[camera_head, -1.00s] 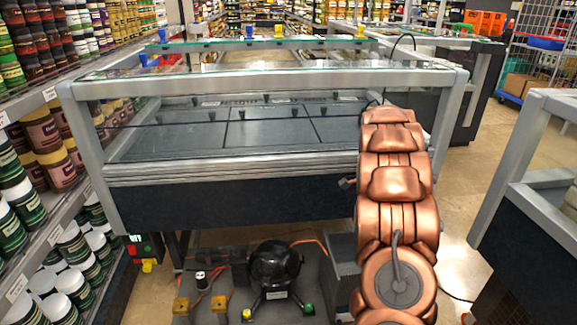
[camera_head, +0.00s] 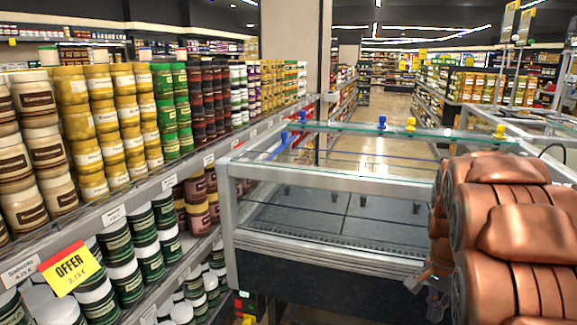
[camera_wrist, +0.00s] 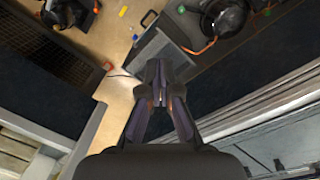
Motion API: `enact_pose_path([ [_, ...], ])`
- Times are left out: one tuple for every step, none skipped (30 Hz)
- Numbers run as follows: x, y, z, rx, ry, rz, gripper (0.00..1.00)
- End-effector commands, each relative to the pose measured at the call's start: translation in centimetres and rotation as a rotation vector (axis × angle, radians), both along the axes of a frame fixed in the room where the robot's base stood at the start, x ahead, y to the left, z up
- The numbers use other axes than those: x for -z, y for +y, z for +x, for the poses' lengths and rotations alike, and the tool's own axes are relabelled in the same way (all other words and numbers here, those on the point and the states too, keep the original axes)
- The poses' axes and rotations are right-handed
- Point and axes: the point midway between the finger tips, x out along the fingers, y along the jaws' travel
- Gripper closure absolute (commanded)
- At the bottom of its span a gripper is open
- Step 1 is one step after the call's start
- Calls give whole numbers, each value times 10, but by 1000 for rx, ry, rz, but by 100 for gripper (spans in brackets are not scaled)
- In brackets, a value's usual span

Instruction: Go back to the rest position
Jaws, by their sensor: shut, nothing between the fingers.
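My gripper (camera_wrist: 161,98) is in the middle of the wrist view, with its fingertips together and nothing held. It points down past the freezer's edge towards the floor. My copper-coloured arm fills the right of the head view, and part of my gripper (camera_head: 430,292) shows at its lower left, small and partly cut off. The vacuum pump (camera_wrist: 222,18), a black rounded body on a dark base, is at the top of the wrist view, apart from my gripper. It is out of the head view.
A freezer chest (camera_head: 325,262) stands ahead, with a glass top. Shelves of jars (camera_head: 105,130) run along the left. A grey box (camera_wrist: 160,52) is just beyond my fingertips. Tan floor (camera_wrist: 118,97) shows left of my gripper.

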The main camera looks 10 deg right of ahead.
Motion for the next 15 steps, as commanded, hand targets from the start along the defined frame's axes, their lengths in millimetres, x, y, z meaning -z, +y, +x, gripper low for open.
enact_pose_path([
  [-23,18,-7,-58,3,6,100],
  [-30,27,-11,-93,7,10,100],
  [-40,39,-17,-140,8,14,100],
  [-47,48,-21,-175,8,17,100],
  [-53,57,-26,-212,12,23,100],
  [-61,69,-34,-258,16,31,100],
  [-68,78,-39,-294,17,35,100],
  [-75,86,-44,-331,17,39,100],
  [-83,97,-51,-378,20,46,100],
  [-88,106,-58,-415,24,52,100],
  [-94,113,-64,-452,27,57,100],
  [-102,124,-72,-501,27,62,100],
  [-107,131,-79,-539,29,68,100],
  [-112,138,-85,-576,33,73,100],
  [-119,147,-95,-625,37,79,100],
])
